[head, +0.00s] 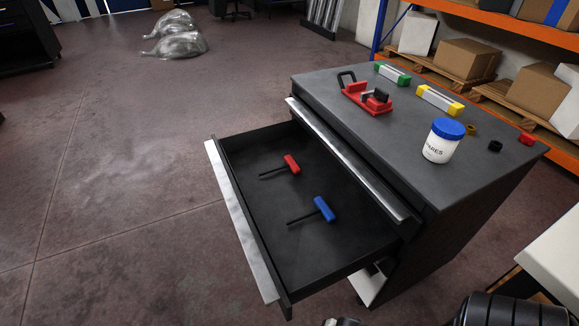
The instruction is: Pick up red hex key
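The red hex key (291,165) lies flat in the open drawer (345,258), toward its far part. Its red handle is on the right and its thin dark shaft points left. A blue hex key (324,209) lies nearer in the same drawer, apart from the red one, with its shaft also pointing left. Neither of my grippers can be made out in the head view. Dark parts, probably of my arm, show at the bottom right edge, and a small piece shows at the bottom middle.
The cabinet top (345,95) holds a red clamp-like tool (366,98), a green-ended level (392,74), a yellow-ended level (439,100), a blue-lidded white jar (442,142) and small parts. Orange shelving (490,37) with boxes stands behind. The floor left of the drawer is clear.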

